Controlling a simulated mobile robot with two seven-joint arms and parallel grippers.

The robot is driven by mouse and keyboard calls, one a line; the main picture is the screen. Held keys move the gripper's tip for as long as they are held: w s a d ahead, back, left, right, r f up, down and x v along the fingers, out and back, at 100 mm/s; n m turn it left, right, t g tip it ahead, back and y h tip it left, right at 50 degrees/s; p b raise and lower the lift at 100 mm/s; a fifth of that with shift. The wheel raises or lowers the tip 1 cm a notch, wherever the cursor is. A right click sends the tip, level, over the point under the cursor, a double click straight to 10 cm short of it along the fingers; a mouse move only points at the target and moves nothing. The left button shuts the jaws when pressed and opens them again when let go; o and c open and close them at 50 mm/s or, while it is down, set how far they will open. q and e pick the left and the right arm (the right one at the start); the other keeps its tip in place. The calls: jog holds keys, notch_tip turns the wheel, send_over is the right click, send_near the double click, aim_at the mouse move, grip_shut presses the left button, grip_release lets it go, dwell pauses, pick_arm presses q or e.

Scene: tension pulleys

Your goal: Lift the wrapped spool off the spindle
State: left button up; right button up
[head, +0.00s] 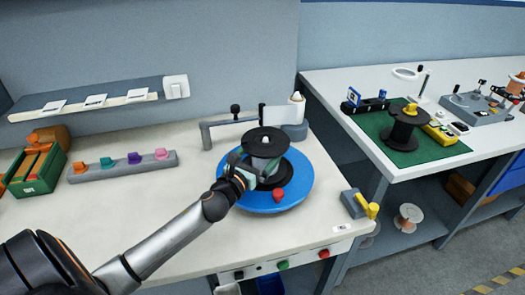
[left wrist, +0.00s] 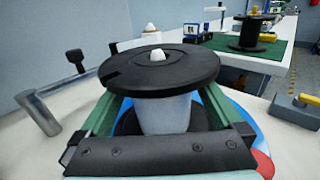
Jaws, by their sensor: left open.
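The wrapped spool (head: 265,142) stands upright on the blue turntable (head: 300,180). It has a black top flange and a pale wrapped body. The left wrist view shows its black flange (left wrist: 160,70) and wrapped body (left wrist: 167,114) close up. A white spindle tip (left wrist: 158,55) pokes through the flange's centre. My left gripper (head: 253,168) is at the spool's near side, below the top flange. In the left wrist view its open green fingers (left wrist: 167,120) lie on either side of the wrapped body; contact is unclear. My right gripper is not in view.
A grey post with an arm (head: 228,122) stands behind the turntable. A red knob (head: 278,195) is at its front, and a grey block with a yellow lever (head: 358,205) is to the right. Another black spool (head: 404,128) stands on a green mat on the right table.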

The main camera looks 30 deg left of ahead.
pick_arm(q)
jog(key=shift+c, duration=0.4)
grip_shut()
jog(key=shift+r, duration=0.2)
